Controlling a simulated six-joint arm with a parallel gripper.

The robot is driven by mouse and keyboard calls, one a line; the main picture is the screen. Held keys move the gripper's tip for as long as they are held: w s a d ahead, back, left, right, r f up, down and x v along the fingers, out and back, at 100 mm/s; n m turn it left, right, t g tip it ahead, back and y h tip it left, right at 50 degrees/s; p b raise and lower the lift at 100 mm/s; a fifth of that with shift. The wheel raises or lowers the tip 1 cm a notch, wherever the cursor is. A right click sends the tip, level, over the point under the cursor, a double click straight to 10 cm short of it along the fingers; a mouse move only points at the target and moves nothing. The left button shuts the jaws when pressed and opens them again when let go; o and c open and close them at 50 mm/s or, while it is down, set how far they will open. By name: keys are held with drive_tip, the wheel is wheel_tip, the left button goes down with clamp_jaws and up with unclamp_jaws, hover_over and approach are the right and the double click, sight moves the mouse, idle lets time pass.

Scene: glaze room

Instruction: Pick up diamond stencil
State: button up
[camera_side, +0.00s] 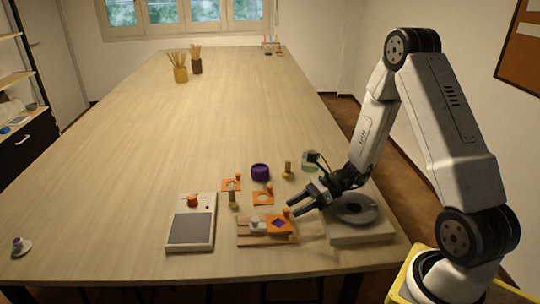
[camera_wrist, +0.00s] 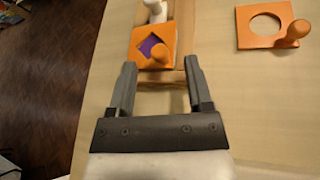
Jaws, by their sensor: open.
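The diamond stencil (camera_side: 272,229) is an orange square plate with a diamond hole, through which purple shows, and an upright knob. It sits at the right end of a light wooden holder (camera_side: 262,240). In the wrist view the stencil (camera_wrist: 138,37) lies just beyond the fingertips, its knob in line with the gap between them. My gripper (camera_side: 292,204) is open and empty above and close to the stencil in the side view. The wrist view also shows my gripper (camera_wrist: 160,63) with both fingers apart. The exact height over the knob is hard to tell.
An orange stencil with a round hole (camera_wrist: 264,22) is to the right in the wrist view. Behind are a purple pot (camera_side: 260,171) and another orange stencil (camera_side: 231,184). A grey-topped device (camera_side: 190,229) stands left, a wheel unit (camera_side: 362,232) right. The table's far part is mostly clear.

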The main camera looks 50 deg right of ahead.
drive_tip(key=shift+x, duration=1.25)
clamp_jaws()
